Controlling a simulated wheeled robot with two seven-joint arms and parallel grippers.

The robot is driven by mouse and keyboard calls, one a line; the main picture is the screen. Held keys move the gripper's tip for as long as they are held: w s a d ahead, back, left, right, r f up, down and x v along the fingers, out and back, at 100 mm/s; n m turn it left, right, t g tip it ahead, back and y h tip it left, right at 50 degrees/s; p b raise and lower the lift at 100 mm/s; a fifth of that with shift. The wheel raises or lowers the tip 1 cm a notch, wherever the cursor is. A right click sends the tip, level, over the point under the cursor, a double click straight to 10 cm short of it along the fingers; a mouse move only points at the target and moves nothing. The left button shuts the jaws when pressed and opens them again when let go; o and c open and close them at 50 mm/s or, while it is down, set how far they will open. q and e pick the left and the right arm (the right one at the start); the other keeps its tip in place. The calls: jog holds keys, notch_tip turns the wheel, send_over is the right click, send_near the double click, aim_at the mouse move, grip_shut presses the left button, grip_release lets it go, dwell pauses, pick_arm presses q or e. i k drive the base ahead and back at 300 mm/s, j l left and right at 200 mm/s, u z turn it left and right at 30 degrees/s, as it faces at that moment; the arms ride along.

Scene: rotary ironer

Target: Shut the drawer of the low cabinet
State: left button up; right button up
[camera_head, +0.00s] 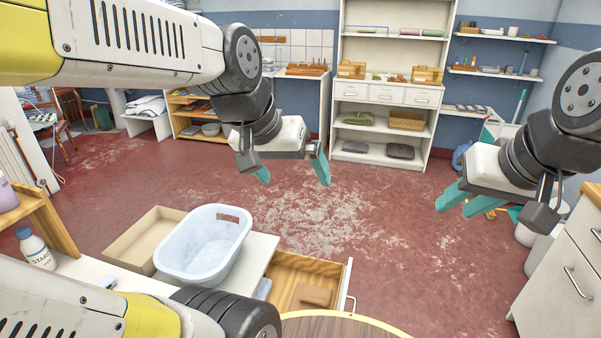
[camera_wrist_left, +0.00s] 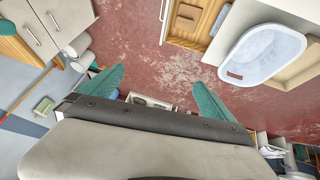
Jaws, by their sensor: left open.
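The low cabinet (camera_head: 262,252) has a white top and stands at the lower middle of the head view. Its drawer (camera_head: 288,275) is pulled out to the right, with a wooden inside, a white front and a bar handle (camera_head: 351,303). A brown block (camera_head: 312,295) lies in it. The drawer (camera_wrist_left: 208,20) also shows at the top of the left wrist view. My left gripper (camera_head: 293,175) is open and empty, above and beyond the drawer, touching nothing. My right gripper (camera_head: 453,209) is open and empty at the right, well away from the drawer.
A pale blue basket (camera_head: 205,248) stands on the cabinet top beside an open cardboard-coloured box (camera_head: 135,240). A round wooden table edge (camera_head: 335,328) is close in front of the drawer. A white cabinet (camera_head: 570,265) stands at the right. The red floor beyond is clear.

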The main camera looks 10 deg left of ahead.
aim_at(285, 269)
jog(key=k+l+u, duration=0.2)
jog(key=k+l, duration=0.15)
jog(key=k+l+u, duration=0.25)
jog(key=k, duration=0.2)
jog(key=i+j, duration=0.55)
